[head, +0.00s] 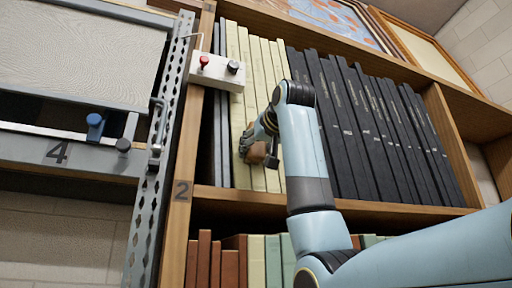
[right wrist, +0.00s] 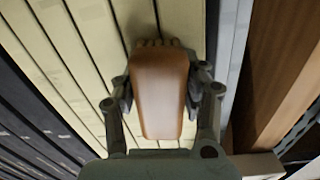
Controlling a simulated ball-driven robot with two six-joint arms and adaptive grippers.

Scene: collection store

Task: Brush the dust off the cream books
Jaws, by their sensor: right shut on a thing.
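The cream books (head: 258,80) stand upright in a row on the upper shelf, between dark grey books at left and black books at right. Their cream spines (right wrist: 100,45) also fill the middle of the right wrist view. My right gripper (head: 262,150) is shut on a brown wooden brush (right wrist: 160,90). The brush's bristle end is at the cream spines, low on the books; I cannot tell for sure whether it touches. In the head view my forearm hides part of the cream and black books. I cannot make out dust on the spines. My left gripper is not in view.
Black books (head: 375,130) fill the shelf to the right. A pale box with a red knob and a black knob (head: 216,71) is fixed at the shelf's left post (head: 185,170). A perforated metal upright (head: 155,170) stands left of it. More books (head: 228,262) stand below.

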